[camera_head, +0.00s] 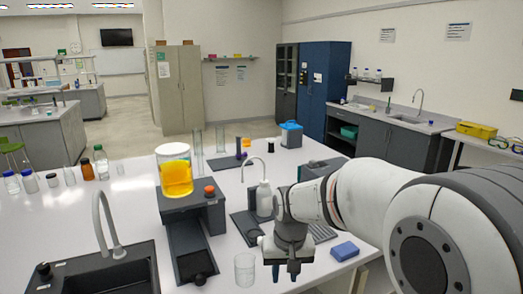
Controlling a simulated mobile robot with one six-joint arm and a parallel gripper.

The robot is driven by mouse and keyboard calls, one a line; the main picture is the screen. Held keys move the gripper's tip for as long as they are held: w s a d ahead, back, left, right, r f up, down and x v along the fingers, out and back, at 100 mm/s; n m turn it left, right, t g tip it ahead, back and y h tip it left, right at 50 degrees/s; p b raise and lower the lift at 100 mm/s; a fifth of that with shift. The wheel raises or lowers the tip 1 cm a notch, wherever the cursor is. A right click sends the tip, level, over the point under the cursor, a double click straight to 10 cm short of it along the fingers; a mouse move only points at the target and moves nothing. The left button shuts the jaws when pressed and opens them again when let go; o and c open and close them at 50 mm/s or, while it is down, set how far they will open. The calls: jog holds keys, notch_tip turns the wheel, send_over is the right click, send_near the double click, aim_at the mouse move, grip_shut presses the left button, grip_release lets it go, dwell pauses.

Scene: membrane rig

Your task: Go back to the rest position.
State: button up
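My gripper (284,272) points down at the end of my white and grey arm, above the front part of the white bench (325,271). Its two dark fingertips stand apart with nothing visible between them. A clear glass beaker (245,269) stands just left of it, apart from the fingers. A blue block (345,251) lies to its right. A white wash bottle (264,199) stands behind it on a dark base. The exact height of the fingertips over the bench cannot be told.
A vessel of yellow liquid (175,172) sits on a dark rig with an orange knob (210,191). A sink (100,272) with a tall tap is at front left. Several bottles (101,162) stand at the left. A blue-lidded box (291,134) is at the back.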

jog(key=s+d+f+t+b, duration=0.1)
jog(key=s+d+b, duration=0.2)
jog(key=s, duration=0.5)
jog(key=s+d+f+m+t+b, duration=0.1)
jog(key=s+d+b, duration=0.1)
jog(key=s+d, duration=0.4)
jog(key=s, duration=0.3)
jog(key=shift+d+f+b, duration=0.3)
jog(key=shift+f+b, duration=0.05)
jog(key=shift+b, duration=0.05)
